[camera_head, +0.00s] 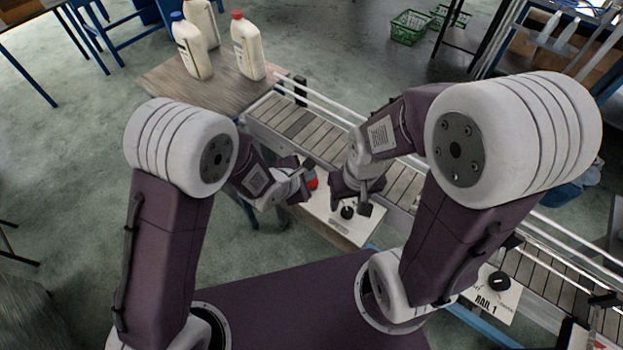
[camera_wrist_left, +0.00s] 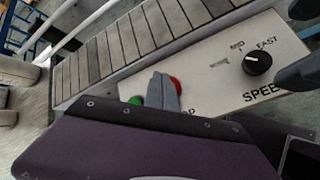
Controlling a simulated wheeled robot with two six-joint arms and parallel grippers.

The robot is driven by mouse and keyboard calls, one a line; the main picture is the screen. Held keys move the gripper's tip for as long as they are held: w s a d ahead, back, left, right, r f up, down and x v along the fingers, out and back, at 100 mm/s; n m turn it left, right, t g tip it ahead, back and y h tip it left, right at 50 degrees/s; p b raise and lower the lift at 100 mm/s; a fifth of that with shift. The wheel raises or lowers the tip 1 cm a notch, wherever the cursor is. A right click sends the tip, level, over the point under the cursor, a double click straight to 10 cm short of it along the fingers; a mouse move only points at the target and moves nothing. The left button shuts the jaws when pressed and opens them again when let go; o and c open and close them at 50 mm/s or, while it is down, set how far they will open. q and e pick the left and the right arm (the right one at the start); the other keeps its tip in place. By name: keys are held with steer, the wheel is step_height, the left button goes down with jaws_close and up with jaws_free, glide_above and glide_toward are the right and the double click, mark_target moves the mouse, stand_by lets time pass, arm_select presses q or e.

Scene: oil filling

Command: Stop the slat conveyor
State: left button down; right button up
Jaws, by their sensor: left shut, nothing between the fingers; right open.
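The slat conveyor (camera_head: 405,185) runs diagonally from upper left to lower right, and its slats also show in the left wrist view (camera_wrist_left: 120,45). A pale control panel (camera_head: 325,222) is fixed on its near side. It has a red button (camera_wrist_left: 176,84), a green button (camera_wrist_left: 136,100) and a black speed knob (camera_wrist_left: 257,62). My left gripper (camera_head: 304,178) is shut and empty at the red button. My right gripper (camera_head: 350,204) is open and empty by the knob.
A wooden table (camera_head: 160,78) at the conveyor's far left end carries white bottles (camera_head: 248,48) with red and blue caps. Another panel marked RAIL 1 (camera_head: 497,297) sits at the lower right. Guard rails (camera_head: 330,108) run along the conveyor. Green baskets (camera_head: 409,27) stand behind.

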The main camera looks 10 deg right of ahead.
arm_select(q)
steer(key=shift+r+p, duration=2.6)
steer(key=shift+r, duration=0.05)
steer(key=shift+f, duration=0.1)
